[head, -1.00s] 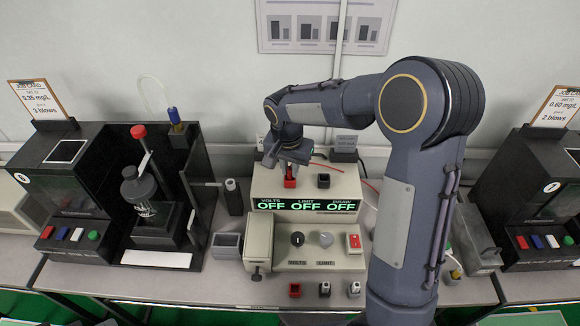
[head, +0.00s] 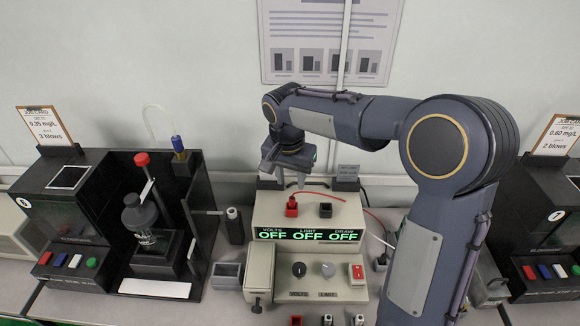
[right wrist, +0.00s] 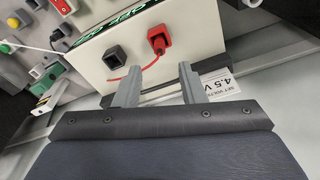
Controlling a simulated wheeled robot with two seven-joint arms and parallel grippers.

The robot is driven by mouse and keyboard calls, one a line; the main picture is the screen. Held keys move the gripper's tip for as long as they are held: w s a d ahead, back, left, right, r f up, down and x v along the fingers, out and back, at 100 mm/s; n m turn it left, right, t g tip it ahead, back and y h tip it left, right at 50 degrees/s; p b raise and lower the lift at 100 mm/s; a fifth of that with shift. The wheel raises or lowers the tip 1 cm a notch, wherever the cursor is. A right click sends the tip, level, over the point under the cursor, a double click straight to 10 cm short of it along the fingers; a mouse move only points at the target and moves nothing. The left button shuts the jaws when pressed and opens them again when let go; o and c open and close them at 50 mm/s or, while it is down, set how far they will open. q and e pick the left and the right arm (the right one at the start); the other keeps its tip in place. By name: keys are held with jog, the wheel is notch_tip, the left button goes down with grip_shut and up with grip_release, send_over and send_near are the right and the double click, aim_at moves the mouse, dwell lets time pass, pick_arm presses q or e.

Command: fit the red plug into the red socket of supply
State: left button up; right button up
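The supply (head: 300,222) is a beige box whose display reads OFF in three places. The red plug (right wrist: 157,38) stands in the red socket (right wrist: 161,46) on its top face, with a thin red cable leading away. In the head view the red plug (head: 291,202) shows on the left of the top face. I cannot tell how deep it sits. My right gripper (head: 290,184) is above the red plug, apart from it. In the right wrist view my right gripper (right wrist: 161,72) has its two fingers spread with nothing between them. My left gripper is out of view.
A black socket (head: 325,210) is right of the red one. A small sign (head: 347,172) stands behind the supply. A black tester (head: 70,215) stands at left, another (head: 545,245) at right.

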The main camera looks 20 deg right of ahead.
jog(key=s+d+r+n+t+y, duration=0.1)
jog(key=s+r+n+t+y, duration=0.25)
jog(key=s, duration=1.05)
jog(key=s+a+f+n, duration=0.1)
jog(key=s+a+n, duration=0.1)
jog(key=s, duration=0.3)
jog(key=s+a+f+n+t+y, duration=0.1)
jog(key=s+f+n, duration=0.1)
jog(key=s, duration=0.4)
jog(key=shift+s+a+f, duration=0.2)
jog(key=shift+s+a, duration=0.05)
jog(key=shift+a, duration=0.1)
